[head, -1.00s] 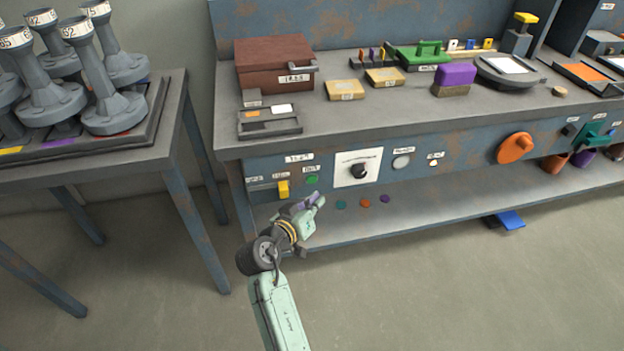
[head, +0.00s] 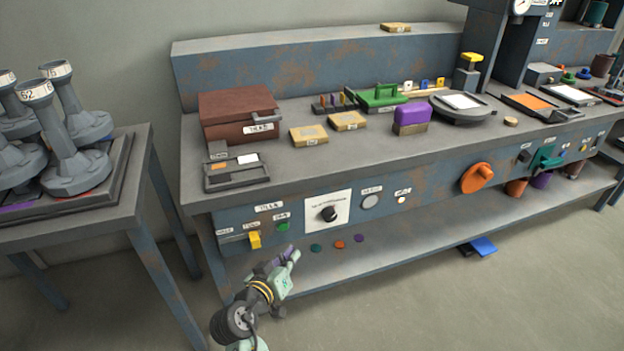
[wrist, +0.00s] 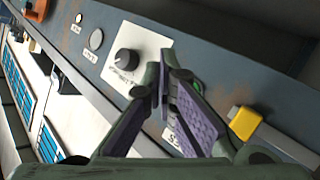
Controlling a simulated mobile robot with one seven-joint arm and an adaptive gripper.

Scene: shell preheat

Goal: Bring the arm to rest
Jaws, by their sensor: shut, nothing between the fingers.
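My gripper (head: 283,262) is in the lower middle of the head view, in front of the bench's front panel and below its row of controls. It is empty. In the wrist view my gripper (wrist: 165,90) has its purple-padded fingers shut together in front of the panel. A black knob on a white plate (head: 329,213) is above and to the right of it in the head view; the knob also shows in the wrist view (wrist: 126,62). A yellow switch (head: 255,239) is to its upper left, and shows at the right in the wrist view (wrist: 243,123).
The workbench (head: 330,155) carries a brown box (head: 238,115), tan blocks, a purple-topped block (head: 411,117) and a round plate. An orange handle (head: 476,178) sticks out of the panel. A table (head: 135,190) with grey flanged parts stands at the left. Floor at the lower right is clear.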

